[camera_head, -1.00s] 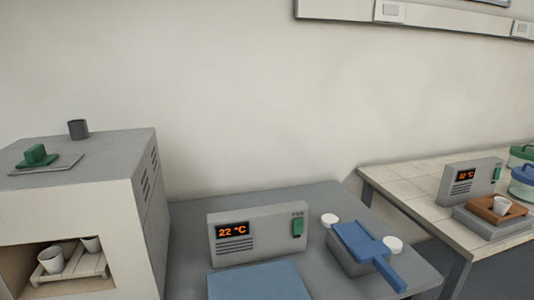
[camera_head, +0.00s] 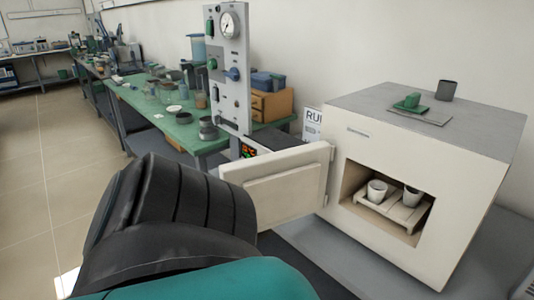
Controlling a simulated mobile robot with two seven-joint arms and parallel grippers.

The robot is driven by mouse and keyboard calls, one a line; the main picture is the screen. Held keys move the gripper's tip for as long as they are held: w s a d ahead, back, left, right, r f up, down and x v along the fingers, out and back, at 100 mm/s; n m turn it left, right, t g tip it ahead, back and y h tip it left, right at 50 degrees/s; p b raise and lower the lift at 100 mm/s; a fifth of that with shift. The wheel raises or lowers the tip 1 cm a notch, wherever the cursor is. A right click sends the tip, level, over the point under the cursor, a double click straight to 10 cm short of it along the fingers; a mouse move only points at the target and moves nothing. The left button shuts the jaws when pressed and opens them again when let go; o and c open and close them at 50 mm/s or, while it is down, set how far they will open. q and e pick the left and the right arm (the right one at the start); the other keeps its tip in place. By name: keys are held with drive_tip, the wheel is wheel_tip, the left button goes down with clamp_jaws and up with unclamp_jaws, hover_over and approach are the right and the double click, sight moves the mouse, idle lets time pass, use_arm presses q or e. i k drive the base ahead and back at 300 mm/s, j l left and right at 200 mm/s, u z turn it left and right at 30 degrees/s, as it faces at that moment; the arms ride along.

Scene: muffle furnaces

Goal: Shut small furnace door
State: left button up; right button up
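The small furnace (camera_head: 460,160) stands at the right, a pale box with a grey top. Its door (camera_head: 280,185) is open, swung out to the left of the opening and hinged at the left side of the furnace front. The lit chamber shows a rack (camera_head: 395,205) with two white crucibles (camera_head: 377,191) on it. A black and teal part of my arm fills the lower middle and covers the lower left of the door; I cannot tell whether it touches the door. Neither gripper shows.
A green dish (camera_head: 408,101) on a grey plate and a dark cup (camera_head: 446,90) sit on the furnace top. A grey gauge panel (camera_head: 228,80) and a green bench (camera_head: 175,122) with many vessels stand behind and left. The tiled floor at left is clear.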

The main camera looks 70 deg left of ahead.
sight(288, 185)
drive_tip(key=k+j, duration=0.15)
drive_tip(key=j, duration=0.2)
drive_tip(key=k+j, duration=0.1)
drive_tip(key=j, duration=0.25)
drive_tip(key=k+j+z, duration=0.1)
drive_tip(key=j, duration=0.25)
drive_tip(key=k+j, duration=0.15)
drive_tip(key=j, duration=0.15)
drive_tip(key=k+j, duration=0.15)
drive_tip(key=j, duration=0.7)
drive_tip(key=k+j+z, duration=0.1)
drive_tip(key=j, duration=0.4)
drive_tip(key=k+j, duration=0.15)
drive_tip(key=j, duration=0.4)
